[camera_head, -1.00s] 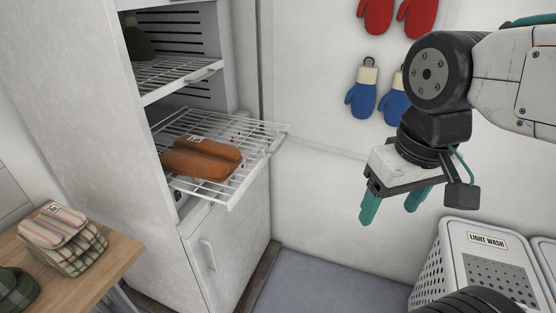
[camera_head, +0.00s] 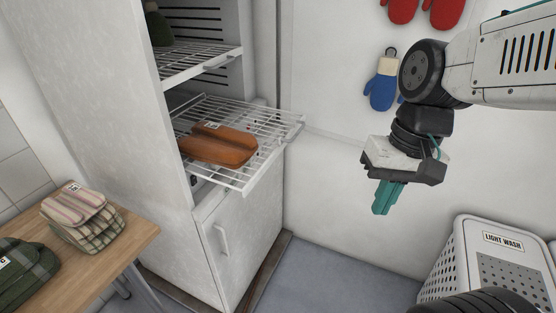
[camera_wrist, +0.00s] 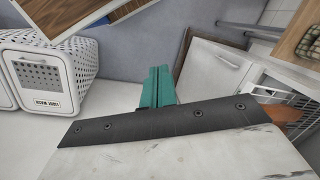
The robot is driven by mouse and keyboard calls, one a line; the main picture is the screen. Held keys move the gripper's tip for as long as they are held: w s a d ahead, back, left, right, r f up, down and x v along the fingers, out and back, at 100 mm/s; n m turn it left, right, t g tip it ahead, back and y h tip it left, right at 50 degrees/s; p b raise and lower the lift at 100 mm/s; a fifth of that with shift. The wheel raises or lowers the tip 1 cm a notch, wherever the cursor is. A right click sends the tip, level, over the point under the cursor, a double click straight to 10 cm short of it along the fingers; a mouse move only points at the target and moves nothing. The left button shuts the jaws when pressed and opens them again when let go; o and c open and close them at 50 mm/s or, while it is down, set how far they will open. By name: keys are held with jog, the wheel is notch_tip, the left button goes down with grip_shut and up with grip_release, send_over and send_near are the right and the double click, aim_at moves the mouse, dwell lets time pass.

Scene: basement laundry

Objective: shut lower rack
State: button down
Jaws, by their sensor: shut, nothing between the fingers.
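The lower rack (camera_head: 262,172) is a white wire shelf pulled out of the tall white cabinet (camera_head: 110,110), level and sticking out toward the right. A brown-orange folded item (camera_head: 222,146) with a small tag lies on it. My gripper (camera_head: 381,212) is shut and empty, fingers pointing down, to the right of the rack and apart from it. In the wrist view the teal fingers (camera_wrist: 158,72) are together, and part of the rack (camera_wrist: 295,100) shows at the right edge, partly hidden by my gripper body.
The upper rack (camera_head: 205,62) sits inside the cabinet with a dark green item on it. A wooden table (camera_head: 125,242) with folded plaid items stands at left. A white "LIGHT WASH" hamper (camera_head: 500,250) stands at lower right. Mittens hang on the back wall. Grey floor lies between.

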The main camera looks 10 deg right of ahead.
jog(key=w+a+f+m+t+y, duration=0.2)
jog(key=w+f+m+t+y, duration=0.1)
jog(key=w+m, duration=0.85)
jog(key=w+a+f+m+t+y, duration=0.1)
jog(key=w+f+m+t+y, duration=0.15)
jog(key=w+m, duration=0.85)
jog(key=shift+m+t, duration=0.25)
jog(key=shift+m, duration=0.2)
jog(key=shift+a+r+x, duration=0.3)
jog(key=shift+a+x, duration=0.05)
jog(key=shift+x, duration=1.65)
jog(key=shift+a+r+x, duration=0.35)
jog(key=shift+a+x, duration=0.05)
jog(key=shift+x, duration=1.6)
jog(key=shift+a+r+x, duration=0.3)
jog(key=shift+a+x, duration=0.05)
jog(key=shift+x, duration=1.6)
jog(key=shift+w, duration=0.15)
